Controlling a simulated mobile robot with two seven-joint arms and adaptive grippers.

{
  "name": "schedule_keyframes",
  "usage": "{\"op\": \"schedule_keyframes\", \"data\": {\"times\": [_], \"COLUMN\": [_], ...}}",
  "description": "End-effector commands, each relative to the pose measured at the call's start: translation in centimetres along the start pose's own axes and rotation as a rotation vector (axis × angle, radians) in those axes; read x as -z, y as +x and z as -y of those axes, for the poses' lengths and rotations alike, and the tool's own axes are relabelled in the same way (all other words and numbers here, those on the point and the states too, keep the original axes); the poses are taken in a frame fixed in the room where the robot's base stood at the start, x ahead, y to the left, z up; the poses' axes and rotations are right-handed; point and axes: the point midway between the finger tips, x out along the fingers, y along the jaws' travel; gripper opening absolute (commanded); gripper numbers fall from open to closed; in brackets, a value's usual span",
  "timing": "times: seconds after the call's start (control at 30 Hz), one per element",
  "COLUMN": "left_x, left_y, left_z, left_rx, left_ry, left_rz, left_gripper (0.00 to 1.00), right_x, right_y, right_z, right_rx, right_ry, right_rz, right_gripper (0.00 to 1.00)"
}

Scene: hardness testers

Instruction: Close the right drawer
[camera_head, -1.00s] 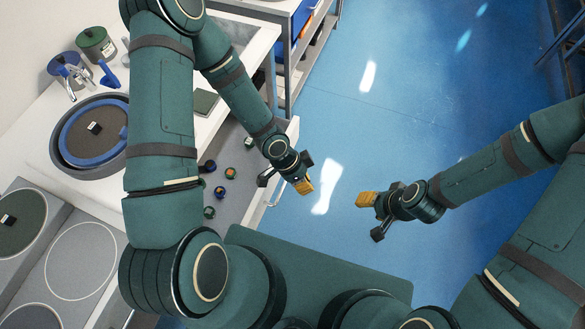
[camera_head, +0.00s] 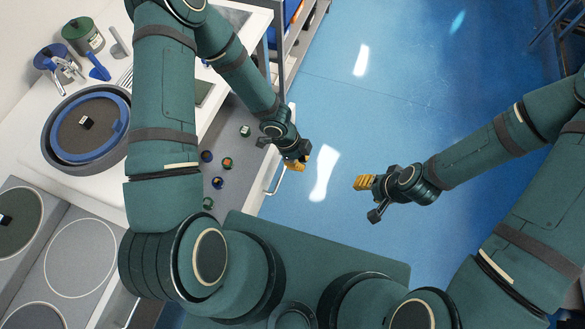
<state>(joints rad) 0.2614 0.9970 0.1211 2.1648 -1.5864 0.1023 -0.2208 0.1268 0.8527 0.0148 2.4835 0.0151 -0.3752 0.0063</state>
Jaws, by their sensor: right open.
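The open drawer (camera_head: 232,185) extends from under the white counter, with several small coloured items inside. Its light front panel and handle (camera_head: 276,180) face the blue floor. My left gripper (camera_head: 298,163) is over the upper part of the drawer front, close to the handle's upper end. Its yellow fingertips overlap in this view, so its opening is unclear, and I cannot tell whether it touches the front. My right gripper (camera_head: 370,196) is open and empty over the floor, apart from the drawer. My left arm hides part of the counter and drawer.
On the counter (camera_head: 88,190) are a round blue-rimmed device (camera_head: 82,135), a green-topped container (camera_head: 83,36) and a blue-topped container (camera_head: 52,60). Grey units with round plates (camera_head: 80,260) stand at lower left. A shelf rack (camera_head: 290,45) is beyond the drawer. The floor (camera_head: 400,120) is clear.

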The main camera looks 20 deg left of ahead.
Motion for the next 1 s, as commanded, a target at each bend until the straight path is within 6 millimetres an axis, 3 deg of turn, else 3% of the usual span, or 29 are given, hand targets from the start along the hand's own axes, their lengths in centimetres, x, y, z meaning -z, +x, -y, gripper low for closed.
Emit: {"op": "schedule_keyframes", "data": {"times": [0.03,0.27,0.4,0.6,1.0], "left_x": [-0.2,-0.1,-2.0,-3.6,-3.9], "left_y": [1.3,5.1,3.9,3.8,3.9], "left_z": [-0.1,-0.1,0.0,0.0,0.0], "left_rx": [-0.002,-0.002,0.000,-0.001,0.000], "left_ry": [0.000,-0.002,-0.003,-0.002,-0.002], "left_rz": [-0.001,-0.003,0.001,0.000,-0.001], "left_gripper": [0.00,0.00,0.00,0.00,0.00], "right_x": [-0.4,-1.6,-1.0,-0.7,-0.6], "right_y": [1.0,3.1,1.5,1.0,1.0], "right_z": [-0.4,-1.2,-0.6,-0.4,-0.4], "right_rx": [0.001,0.004,0.003,0.002,0.002], "right_ry": [-0.002,-0.009,-0.007,-0.005,-0.004], "right_rz": [0.007,0.031,0.021,0.015,0.014], "right_gripper": [0.47,0.47,0.47,0.47,0.47]}}
